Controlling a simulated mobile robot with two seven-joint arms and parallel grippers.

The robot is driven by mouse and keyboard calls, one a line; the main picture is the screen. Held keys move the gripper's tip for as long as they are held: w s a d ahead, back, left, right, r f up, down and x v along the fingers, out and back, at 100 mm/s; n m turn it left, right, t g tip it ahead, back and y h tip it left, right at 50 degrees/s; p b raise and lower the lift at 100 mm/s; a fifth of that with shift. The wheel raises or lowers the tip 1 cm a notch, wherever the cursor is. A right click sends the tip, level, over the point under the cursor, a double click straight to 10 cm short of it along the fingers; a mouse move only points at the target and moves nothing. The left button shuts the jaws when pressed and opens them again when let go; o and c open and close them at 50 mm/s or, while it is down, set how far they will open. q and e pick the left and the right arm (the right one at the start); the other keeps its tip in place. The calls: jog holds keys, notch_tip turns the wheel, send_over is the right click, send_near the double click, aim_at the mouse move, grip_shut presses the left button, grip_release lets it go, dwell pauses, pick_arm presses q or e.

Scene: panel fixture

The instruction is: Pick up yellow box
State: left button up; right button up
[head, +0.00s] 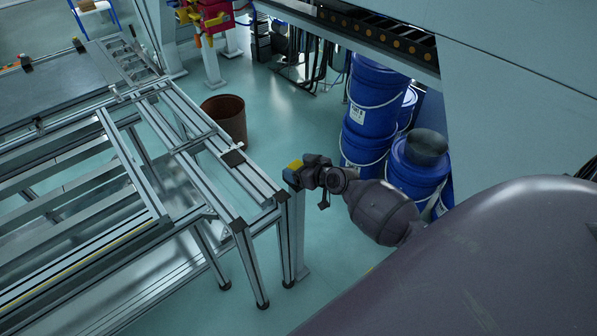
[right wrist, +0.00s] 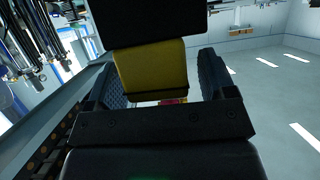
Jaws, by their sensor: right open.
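The yellow box (head: 294,165) is small and sits at the corner of the metal frame, right at the end of my right gripper (head: 297,174). In the right wrist view the yellow box (right wrist: 152,68) stands between the two dark, ridged fingers of my right gripper (right wrist: 163,82). The fingers are apart, with a gap visible at least on the box's right side. A dark block at the top of that view covers the box's upper part. I cannot tell whether either finger touches it. My left gripper is not in view.
The aluminium frame (head: 196,145) fills the left of the head view, with its posts close to my right gripper. Blue drums (head: 372,100) stand behind my right arm. A brown bin (head: 226,116) stands on the open green floor beyond the frame.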

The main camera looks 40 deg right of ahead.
jog(key=shift+r, duration=0.1)
jog(key=c, duration=1)
